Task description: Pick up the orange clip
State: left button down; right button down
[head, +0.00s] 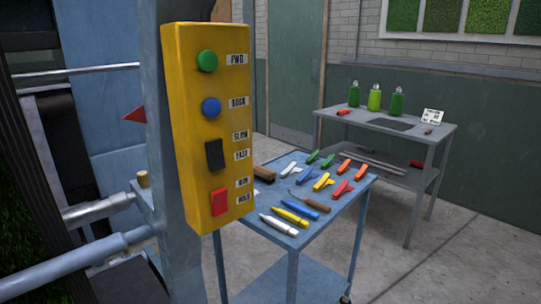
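Small clip-like pieces lie in rows on a blue cart (262,217). At its far right, an orange piece (346,165) lies near the edge, with a second orange piece (362,173) just to its right. They are small in the view, and I cannot tell for sure which is the clip. Red, yellow, blue, green and white pieces lie beside them. Neither of my grippers is in view.
A yellow control box (208,120) on a grey post stands close in front, overlapping the cart's left side. Markers (290,217) and a brown-handled tool (315,205) lie at the cart's front. A grey table (440,132) with green bottles (375,98) stands behind.

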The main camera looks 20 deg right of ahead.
aim_at(361, 174)
jog(key=z, duration=1.3)
